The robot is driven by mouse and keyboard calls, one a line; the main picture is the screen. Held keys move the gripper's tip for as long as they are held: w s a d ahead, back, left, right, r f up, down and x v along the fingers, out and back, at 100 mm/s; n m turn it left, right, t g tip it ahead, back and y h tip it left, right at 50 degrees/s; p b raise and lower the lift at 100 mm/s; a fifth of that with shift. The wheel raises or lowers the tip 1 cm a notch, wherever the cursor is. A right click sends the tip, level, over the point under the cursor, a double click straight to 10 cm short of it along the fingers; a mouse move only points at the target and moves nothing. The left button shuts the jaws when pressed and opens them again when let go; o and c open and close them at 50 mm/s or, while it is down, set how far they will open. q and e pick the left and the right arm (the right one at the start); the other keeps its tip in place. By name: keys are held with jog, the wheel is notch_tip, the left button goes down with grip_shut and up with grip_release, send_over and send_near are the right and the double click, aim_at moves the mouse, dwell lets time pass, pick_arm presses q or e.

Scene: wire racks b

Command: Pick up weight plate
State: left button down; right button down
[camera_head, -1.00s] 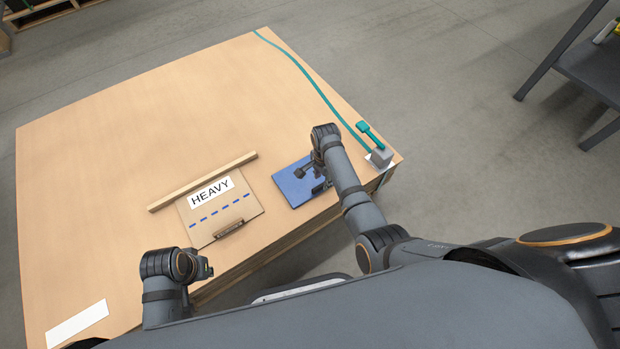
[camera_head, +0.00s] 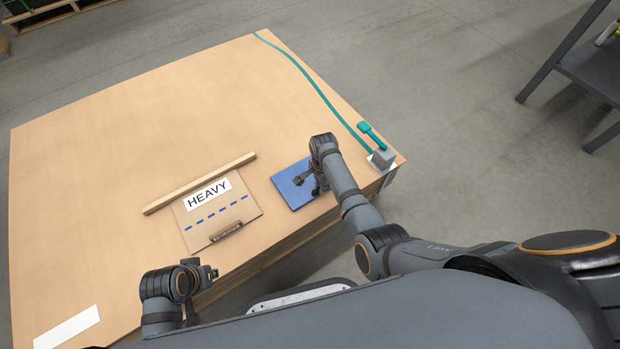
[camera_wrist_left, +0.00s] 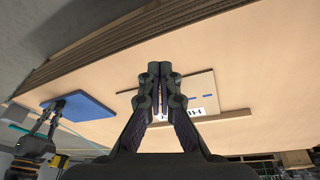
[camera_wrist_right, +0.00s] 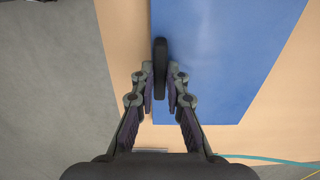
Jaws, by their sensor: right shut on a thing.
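My right gripper (camera_head: 303,179) is over the blue pad (camera_head: 287,190) near the table's front edge. In the right wrist view its fingers (camera_wrist_right: 160,84) are closed on a dark, narrow, rounded thing, seemingly the weight plate (camera_wrist_right: 160,55) seen edge-on, against the blue pad. I cannot tell whether it touches the pad; in the head view it cannot be told from the fingers. My left gripper (camera_head: 212,273) is by the table's front edge, its fingers (camera_wrist_left: 159,72) together and empty.
A board marked HEAVY (camera_head: 222,213), with a blue dashed line and a dark strip at its front, lies left of the pad. A wooden bar (camera_head: 200,183) lies behind it. A grey block (camera_head: 382,158) with a teal piece stands at the right corner. The table's far left is clear.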

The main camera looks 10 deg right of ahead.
dwell(0.5)
